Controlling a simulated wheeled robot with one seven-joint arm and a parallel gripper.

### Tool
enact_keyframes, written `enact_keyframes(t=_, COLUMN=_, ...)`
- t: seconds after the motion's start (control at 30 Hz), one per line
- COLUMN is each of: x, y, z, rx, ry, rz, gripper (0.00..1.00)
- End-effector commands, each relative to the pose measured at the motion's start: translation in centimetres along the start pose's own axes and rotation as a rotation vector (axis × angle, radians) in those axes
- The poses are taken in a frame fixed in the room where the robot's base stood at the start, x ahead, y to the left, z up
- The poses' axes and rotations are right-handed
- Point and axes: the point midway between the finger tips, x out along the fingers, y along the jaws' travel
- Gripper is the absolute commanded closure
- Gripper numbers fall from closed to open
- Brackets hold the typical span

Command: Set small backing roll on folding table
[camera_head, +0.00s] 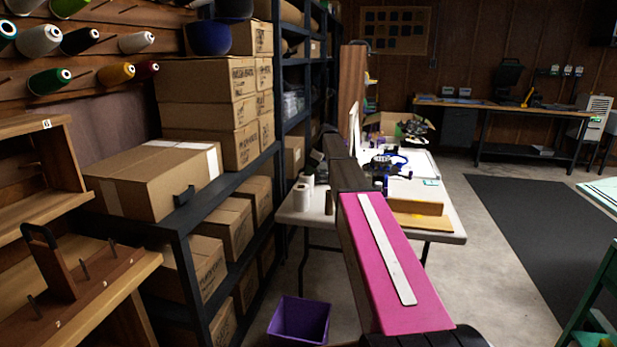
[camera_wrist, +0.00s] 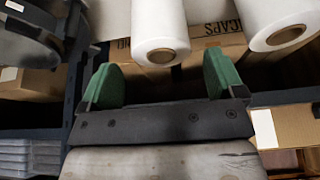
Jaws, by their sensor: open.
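In the wrist view my gripper (camera_wrist: 161,74) is open, with its two green fingers apart and nothing between them. A white roll with a brown cardboard core (camera_wrist: 160,30) has its end just beyond the gap between the fingers. A second, similar white roll (camera_wrist: 278,22) is to the right. I cannot tell which is the small backing roll. In the head view the folding table (camera_head: 436,222) has a pale top. A small white roll-like item (camera_head: 302,196) is at its left end. My gripper is not visible in the head view.
A dark metal shelf (camera_head: 215,212) with cardboard boxes (camera_head: 150,183) stands left of the table. A purple bin (camera_head: 300,321) is on the floor before it. A wooden block (camera_head: 415,207) and small equipment occupy the table. Open floor and a dark mat (camera_head: 540,220) lie to the right.

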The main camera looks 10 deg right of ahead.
Motion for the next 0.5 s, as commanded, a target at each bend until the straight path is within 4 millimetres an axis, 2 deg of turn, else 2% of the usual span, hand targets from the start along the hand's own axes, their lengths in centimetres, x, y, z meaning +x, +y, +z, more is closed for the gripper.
enact_keyframes(t=0.1, x=-2.5, y=0.0, z=0.0, rx=0.001, ry=0.001, rz=0.002, gripper=0.12)
enact_keyframes(t=0.2, x=-4.1, y=0.0, z=0.0, rx=0.001, ry=0.001, rz=0.001, gripper=0.12)
enact_keyframes(t=0.33, x=-5.7, y=0.0, z=0.0, rx=0.0, ry=0.0, rz=0.001, gripper=0.12)
enact_keyframes(t=0.5, x=-6.6, y=0.0, z=0.0, rx=0.0, ry=0.0, rz=0.0, gripper=0.12)
